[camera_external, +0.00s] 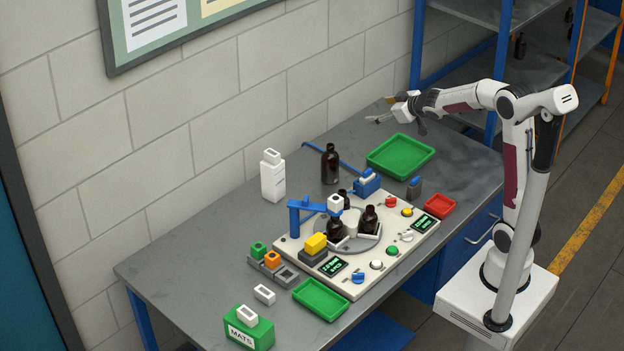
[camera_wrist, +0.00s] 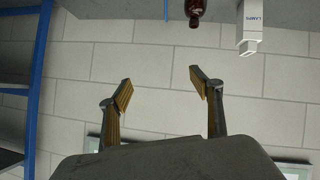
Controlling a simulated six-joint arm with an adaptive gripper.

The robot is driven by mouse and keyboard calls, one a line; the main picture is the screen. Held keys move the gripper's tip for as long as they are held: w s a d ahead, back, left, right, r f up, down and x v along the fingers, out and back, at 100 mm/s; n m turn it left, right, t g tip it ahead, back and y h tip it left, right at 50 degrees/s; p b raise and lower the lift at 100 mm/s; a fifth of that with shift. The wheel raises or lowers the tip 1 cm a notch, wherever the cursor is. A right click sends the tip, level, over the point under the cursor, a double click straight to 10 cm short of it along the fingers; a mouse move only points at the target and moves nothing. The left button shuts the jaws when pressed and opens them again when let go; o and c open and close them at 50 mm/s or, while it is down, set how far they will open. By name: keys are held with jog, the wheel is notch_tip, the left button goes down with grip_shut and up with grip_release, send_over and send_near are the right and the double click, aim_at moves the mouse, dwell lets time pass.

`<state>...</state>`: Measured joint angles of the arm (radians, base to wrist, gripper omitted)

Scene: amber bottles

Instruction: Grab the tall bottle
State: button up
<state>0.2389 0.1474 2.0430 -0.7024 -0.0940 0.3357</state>
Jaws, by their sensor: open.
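A tall dark amber bottle (camera_external: 331,164) stands upright on the grey table near the wall, left of the large green tray. It also shows upside down at the top of the wrist view (camera_wrist: 195,12), partly cut off. Shorter amber bottles (camera_external: 369,219) stand on the round plate of the white machine. My gripper (camera_external: 380,118) is open and empty, raised above the far end of the table, right of the tall bottle and apart from it. Its two fingers (camera_wrist: 162,92) are spread in the wrist view with only wall between them.
A white bottle (camera_external: 272,176) stands left of the tall bottle and also shows in the wrist view (camera_wrist: 249,28). A blue rod lies behind the tall bottle. A green tray (camera_external: 400,156) and blue block (camera_external: 367,184) lie to its right. The blue-armed machine (camera_external: 306,208) stands in front.

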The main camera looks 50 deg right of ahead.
jog(key=w+f+n+y, duration=0.1)
jog(key=w+f+y, duration=0.1)
jog(key=w+f, duration=0.3)
jog(key=n+y, duration=0.3)
jog(key=y, duration=0.4)
send_near(330, 162)
jog(key=shift+w+d+f, duration=0.2)
jog(key=shift+w+f, duration=0.2)
jog(key=shift+w, duration=0.2)
jog(key=shift+w+d+f, duration=0.25)
jog(key=shift+w+f, duration=0.1)
jog(key=shift+w, duration=0.3)
jog(key=shift+w+d+f, duration=0.2)
jog(key=shift+w+f, duration=0.2)
jog(key=shift+w, duration=0.2)
jog(key=x, duration=0.2)
jog(key=shift+w+a+f, duration=0.1)
jog(key=shift+w+a, duration=0.05)
jog(key=shift+w, duration=0.05)
jog(key=shift+w, duration=0.1)
